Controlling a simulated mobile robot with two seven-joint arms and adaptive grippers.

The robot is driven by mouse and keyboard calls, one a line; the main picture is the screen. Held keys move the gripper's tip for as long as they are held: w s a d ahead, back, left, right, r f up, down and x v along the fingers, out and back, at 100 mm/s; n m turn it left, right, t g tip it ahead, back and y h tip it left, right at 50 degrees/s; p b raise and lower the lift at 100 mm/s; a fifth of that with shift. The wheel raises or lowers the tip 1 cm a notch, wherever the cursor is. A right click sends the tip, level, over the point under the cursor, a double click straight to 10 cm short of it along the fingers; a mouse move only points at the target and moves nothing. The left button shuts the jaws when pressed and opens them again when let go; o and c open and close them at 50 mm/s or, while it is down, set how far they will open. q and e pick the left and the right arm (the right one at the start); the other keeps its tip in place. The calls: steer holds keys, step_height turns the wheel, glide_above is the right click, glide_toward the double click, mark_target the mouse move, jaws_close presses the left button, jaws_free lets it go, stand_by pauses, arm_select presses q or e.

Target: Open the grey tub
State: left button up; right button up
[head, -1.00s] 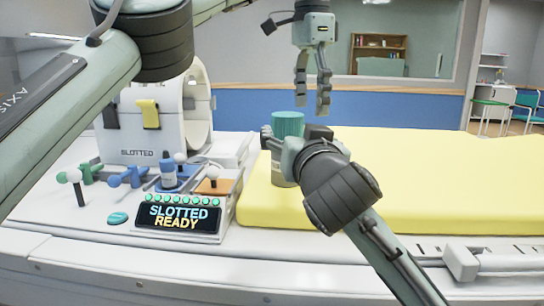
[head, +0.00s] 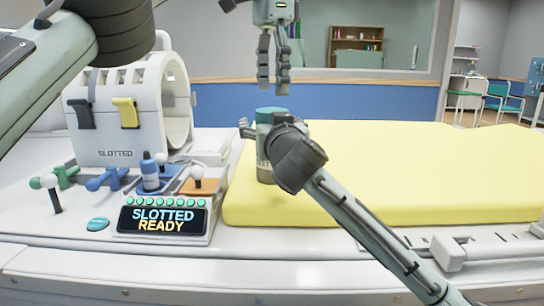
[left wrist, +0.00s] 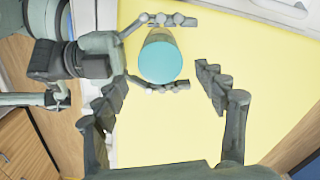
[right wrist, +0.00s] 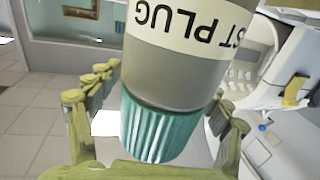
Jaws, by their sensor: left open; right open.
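The grey tub (head: 264,172) with a teal ribbed lid (head: 271,114) stands upright at the near left end of the yellow bed. My right gripper (head: 259,132) is open, with its fingers on both sides of the tub; contact cannot be told. The right wrist view shows the tub (right wrist: 195,72) between its fingers, with a label partly reading "PLUG" and its lid (right wrist: 158,128). My left gripper (head: 273,84) is open and empty, pointing down above the lid with a gap. In the left wrist view the lid (left wrist: 160,62) lies between its fingers, towards the top.
The yellow bed (head: 400,170) is clear to the right. A sliding rail (head: 490,248) runs along the front.

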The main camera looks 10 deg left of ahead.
steer(key=shift+w, duration=0.1)
jaws_close()
stand_by(0.6)
steer(key=shift+c, duration=0.5)
jaws_free()
